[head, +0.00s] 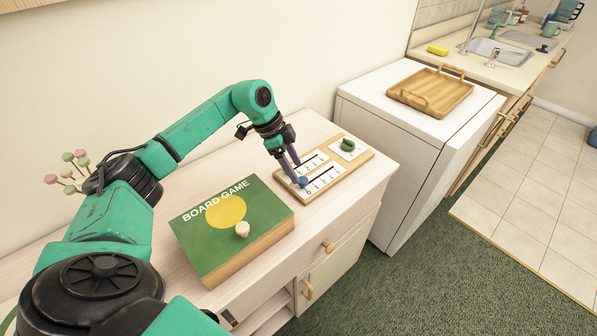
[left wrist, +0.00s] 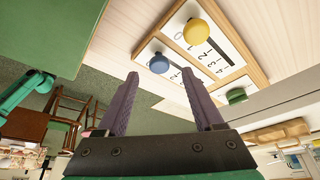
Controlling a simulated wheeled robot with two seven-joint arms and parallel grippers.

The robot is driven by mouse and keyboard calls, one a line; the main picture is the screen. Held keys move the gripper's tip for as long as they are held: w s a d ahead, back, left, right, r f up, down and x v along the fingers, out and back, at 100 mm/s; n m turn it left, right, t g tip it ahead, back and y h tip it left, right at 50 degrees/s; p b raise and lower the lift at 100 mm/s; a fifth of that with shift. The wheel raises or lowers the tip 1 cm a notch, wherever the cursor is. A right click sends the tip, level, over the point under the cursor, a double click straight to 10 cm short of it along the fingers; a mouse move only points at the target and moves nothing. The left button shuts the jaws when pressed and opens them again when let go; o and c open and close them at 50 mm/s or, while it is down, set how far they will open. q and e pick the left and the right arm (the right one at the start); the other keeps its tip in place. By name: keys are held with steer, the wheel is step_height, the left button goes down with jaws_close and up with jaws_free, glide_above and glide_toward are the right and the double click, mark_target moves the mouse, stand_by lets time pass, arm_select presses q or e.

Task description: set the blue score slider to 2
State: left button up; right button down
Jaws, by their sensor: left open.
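The wooden score board (head: 365,157) lies on the cabinet top, with white number strips and dark slots. The blue score slider (head: 303,180) is a round knob near the left, low-number end of the front slot; its exact mark is hard to read. My left gripper (head: 290,165) is over the left part of the board, its fingers pointing down close to the blue knob. In the left wrist view the fingers (left wrist: 162,76) are open and empty, and the blue knob (left wrist: 158,64) appears between and just beyond their tips. I cannot tell whether they touch it.
A yellow knob (left wrist: 195,30) and a green knob (head: 348,144) are on the same board. A green board game box (head: 225,245) with a pale knob on its lid lies to its left. A white appliance (head: 385,130) with a wooden tray (head: 428,105) stands to the right.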

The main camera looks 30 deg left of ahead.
mark_target(302, 179)
arm_select(q)
steer(key=x, duration=0.3)
steer(key=shift+d+f, duration=0.1)
steer(key=shift+d, duration=0.1)
jaws_close()
stand_by(1.2)
